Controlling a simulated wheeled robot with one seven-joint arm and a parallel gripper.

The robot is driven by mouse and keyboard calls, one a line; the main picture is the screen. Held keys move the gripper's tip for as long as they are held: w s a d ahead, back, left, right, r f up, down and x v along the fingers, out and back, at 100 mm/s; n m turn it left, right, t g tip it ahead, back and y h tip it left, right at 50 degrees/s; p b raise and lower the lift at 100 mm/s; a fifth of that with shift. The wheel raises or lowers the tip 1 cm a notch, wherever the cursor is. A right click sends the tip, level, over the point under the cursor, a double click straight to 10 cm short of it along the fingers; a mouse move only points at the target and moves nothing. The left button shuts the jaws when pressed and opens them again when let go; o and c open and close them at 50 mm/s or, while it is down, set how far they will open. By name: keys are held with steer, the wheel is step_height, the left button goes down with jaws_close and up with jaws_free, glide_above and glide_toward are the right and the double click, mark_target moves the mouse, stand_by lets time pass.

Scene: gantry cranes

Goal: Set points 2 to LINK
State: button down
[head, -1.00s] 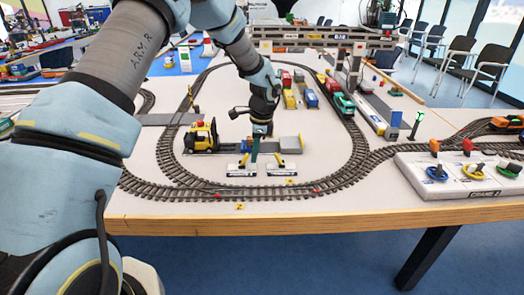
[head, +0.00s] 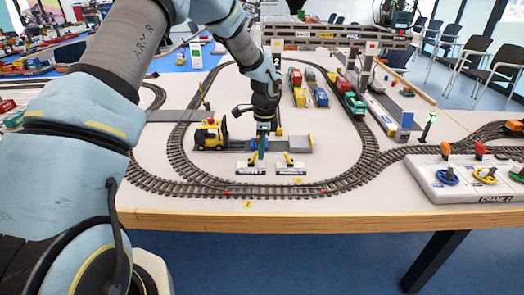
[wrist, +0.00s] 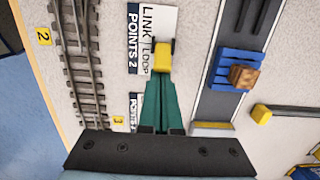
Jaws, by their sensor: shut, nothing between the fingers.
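The points 2 plate (wrist: 150,18) shows in the wrist view with a "LINK | LOOP" label, LINK at the top. Its yellow-ended lever (wrist: 163,55) sits beside the LOOP word. My gripper (wrist: 161,80) has its green fingers shut and empty, with the tips right at the lever's LOOP side; whether they touch cannot be told. In the head view the plate (head: 251,168) is the left one of two, and my gripper (head: 261,156) points down just right of its lever. A second points plate (head: 290,168) with a yellow lever stands to the right.
Oval track (head: 230,188) surrounds the plates. A crane control panel (head: 465,185) is at the right. Yellow number tags (wrist: 43,36) mark the track. The table's front edge (head: 300,216) is close.

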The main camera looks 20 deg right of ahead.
mark_target(255, 153)
steer(key=shift+r, duration=0.1)
steer(key=shift+w+a+r+g+h+p, duration=0.2)
steer(key=shift+a+g+h+p, duration=0.1)
steer(key=shift+a+h+p, duration=0.25)
steer(key=shift+w+a+r+g+h+p, duration=0.2)
steer(key=shift+g+h+p, duration=0.15)
steer(key=shift+h, duration=0.4)
steer(key=shift+w+a+g+h+p, duration=0.15)
steer(key=shift+a+g+h+p, duration=0.3)
steer(key=shift+h, duration=0.55)
steer(key=shift+r, duration=0.1)
steer(key=shift+r+p, duration=0.55)
steer(key=shift+r, duration=0.2)
